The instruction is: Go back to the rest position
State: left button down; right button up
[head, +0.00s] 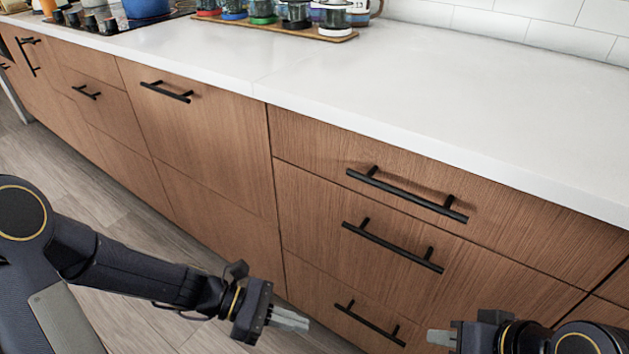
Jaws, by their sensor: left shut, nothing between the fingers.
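My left gripper (290,319) is low in the head view, in front of the wooden drawer fronts. Its fingers are together and hold nothing. My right gripper (440,337) is at the bottom edge, right of centre, pointing left towards the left gripper. Its finger tips show only in part, and I cannot tell whether they are apart. Both grippers are below the counter top and clear of each other.
A white counter top (420,95) runs across, mostly bare. A blue pot (146,9) stands on the hob at the far left. Dark handles (392,246) stick out from the drawers.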

pick_arm(q)
jog(key=s+a+r+m+t+y, duration=0.4)
jog(key=a+r+m+y, duration=0.1)
jog(key=a+m, duration=0.3)
jog(key=s+a+r+m+t+y, duration=0.4)
jog(key=a+r+m+y, duration=0.1)
jog(key=a+m, duration=0.35)
notch_tip(320, 180, up, 33)
jog(key=p, duration=3.3)
jog(key=shift+r, duration=0.2)
jog(key=shift+a, duration=0.1)
